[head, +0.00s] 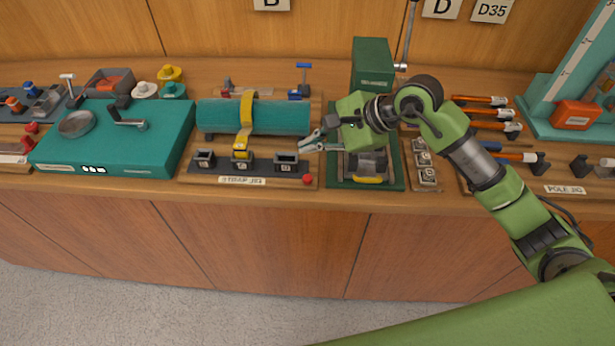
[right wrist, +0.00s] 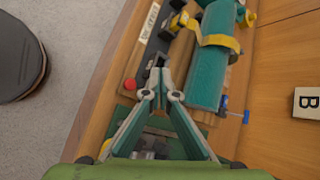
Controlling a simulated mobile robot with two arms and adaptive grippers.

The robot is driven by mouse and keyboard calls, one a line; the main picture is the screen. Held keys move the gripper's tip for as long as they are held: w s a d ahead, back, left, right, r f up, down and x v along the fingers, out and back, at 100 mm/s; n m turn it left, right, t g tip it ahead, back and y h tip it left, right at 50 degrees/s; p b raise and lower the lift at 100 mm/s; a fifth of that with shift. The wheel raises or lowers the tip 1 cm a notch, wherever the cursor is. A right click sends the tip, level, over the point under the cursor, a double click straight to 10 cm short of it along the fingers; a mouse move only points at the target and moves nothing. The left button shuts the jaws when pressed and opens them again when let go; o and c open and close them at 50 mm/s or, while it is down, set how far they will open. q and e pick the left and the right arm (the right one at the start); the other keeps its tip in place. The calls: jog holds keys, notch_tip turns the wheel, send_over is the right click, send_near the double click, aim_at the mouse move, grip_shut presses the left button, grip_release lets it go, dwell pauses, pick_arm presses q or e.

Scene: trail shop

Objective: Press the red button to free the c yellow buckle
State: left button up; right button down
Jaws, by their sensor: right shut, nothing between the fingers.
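The red button (head: 308,180) sits at the front right corner of the strap jig board (head: 200,178); it also shows in the right wrist view (right wrist: 130,84). The yellow buckle (head: 241,144) is at the middle black holder, at the lower end of a yellow strap (head: 246,108) over a teal roll (head: 280,117). My right gripper (head: 306,144) is shut and empty, above the right end of the black holder rail, behind the button and apart from it. Its fingertips meet in the right wrist view (right wrist: 161,75). My left gripper is not in view.
Right of the jig stands a green-based machine (head: 335,182), partly under my right gripper and arm. A teal box (head: 110,140) with a round pan stands to the left. The counter's front edge runs just before the jig board.

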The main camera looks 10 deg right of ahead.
aim_at(310, 179)
notch_tip(310, 179, down, 7)
jog(key=b, duration=0.3)
jog(key=shift+f+b, duration=0.1)
jog(key=shift+b, duration=0.3)
jog(key=shift+f, duration=0.25)
jog(key=shift+b, duration=0.3)
dwell(0.5)
jog(key=shift+f+b, duration=0.45)
jog(key=shift+b, duration=0.2)
jog(key=shift+f+b, duration=0.5)
jog(key=shift+b, duration=0.15)
dwell(0.5)
jog(key=shift+r, duration=0.15)
dwell(0.3)
jog(key=shift+r+p, duration=0.35)
jog(key=shift+r, duration=0.45)
